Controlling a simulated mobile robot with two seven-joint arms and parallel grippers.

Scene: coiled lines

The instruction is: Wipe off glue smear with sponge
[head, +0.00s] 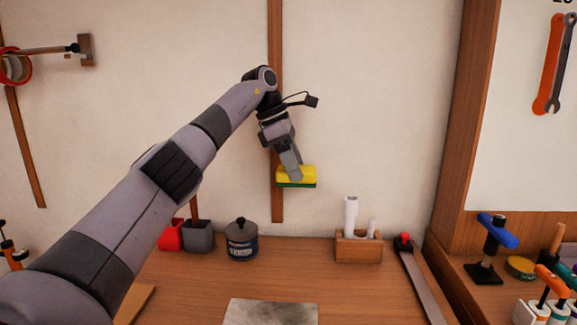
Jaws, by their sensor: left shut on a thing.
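A yellow sponge (308,174) with a green underside is held in my left gripper (295,173). The gripper points down and is shut on the sponge, covering part of its near face. The sponge is up in the air in front of the wall, well above the bench and touching nothing else. A grey mottled plate (270,313) lies on the bench at the bottom edge and is cut off by the frame. I cannot make out a distinct glue smear on it. My right gripper is out of view.
On the wooden bench (290,275) stand a red bin (171,236), a grey bin (198,238), a dark lidded pot (241,240) and a wooden holder with white rolls (358,247). A long red-ended tool (419,282) lies at right. The bench middle is clear.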

